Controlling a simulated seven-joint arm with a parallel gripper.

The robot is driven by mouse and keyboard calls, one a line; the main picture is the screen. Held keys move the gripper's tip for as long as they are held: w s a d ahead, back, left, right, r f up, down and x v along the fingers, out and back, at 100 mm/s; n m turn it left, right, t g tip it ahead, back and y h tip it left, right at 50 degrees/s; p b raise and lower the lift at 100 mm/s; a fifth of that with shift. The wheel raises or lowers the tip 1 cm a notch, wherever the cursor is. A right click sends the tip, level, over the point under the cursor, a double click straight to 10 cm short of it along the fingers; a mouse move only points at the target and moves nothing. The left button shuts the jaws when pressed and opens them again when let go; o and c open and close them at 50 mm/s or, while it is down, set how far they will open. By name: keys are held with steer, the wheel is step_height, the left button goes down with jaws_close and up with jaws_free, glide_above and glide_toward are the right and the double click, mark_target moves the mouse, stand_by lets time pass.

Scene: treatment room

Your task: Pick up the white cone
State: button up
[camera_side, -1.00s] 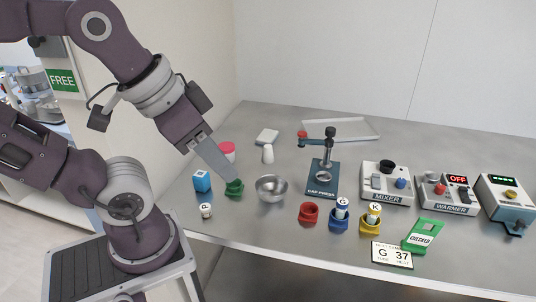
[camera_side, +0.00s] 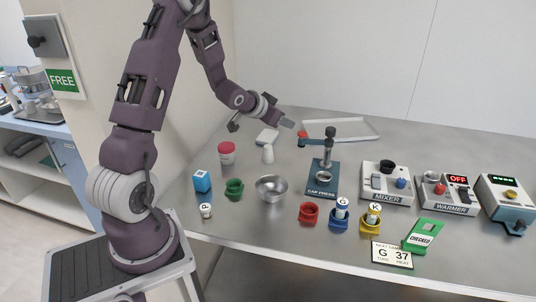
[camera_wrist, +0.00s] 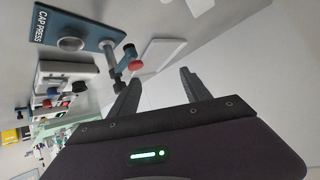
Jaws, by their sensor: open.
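The white cone (camera_side: 268,154) stands upright on the steel table in the side view, behind the metal bowl (camera_side: 271,188). My gripper (camera_side: 288,123) is above the back of the table, up and to the right of the cone in the picture, and apart from it. In the wrist view my gripper (camera_wrist: 158,80) shows its two fingers spread, with nothing between them. Pale pieces at the top edge of the wrist view are cut off; I cannot tell whether one is the cone.
A white flat block (camera_side: 266,136) and a shallow tray (camera_side: 352,128) lie at the back. A red-lidded jar (camera_side: 226,153) stands left of the cone. The cap press (camera_side: 321,181), mixer (camera_side: 385,187) and warmer (camera_side: 446,196) stand to the right. Cups and vials are in front.

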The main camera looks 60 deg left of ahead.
glide_above(265, 148)
steer(key=d, duration=0.3)
step_height(265, 148, down, 7)
steer(key=f+t, duration=0.1)
steer(key=f, duration=0.1)
steer(key=s+a+f+n, duration=0.1)
steer(key=f, duration=0.1)
steer(key=s+a+f+t, duration=0.1)
steer(key=f, duration=0.1)
steer(key=shift+a+f+t, duration=0.25)
steer(key=shift+t, duration=0.05)
steer(key=shift+w+a+f, duration=0.1)
steer(key=shift+w+f, duration=0.1)
steer(key=x, duration=0.6)
steer(key=shift+w+f, duration=0.15)
steer(key=shift+f, duration=0.15)
jaws_close()
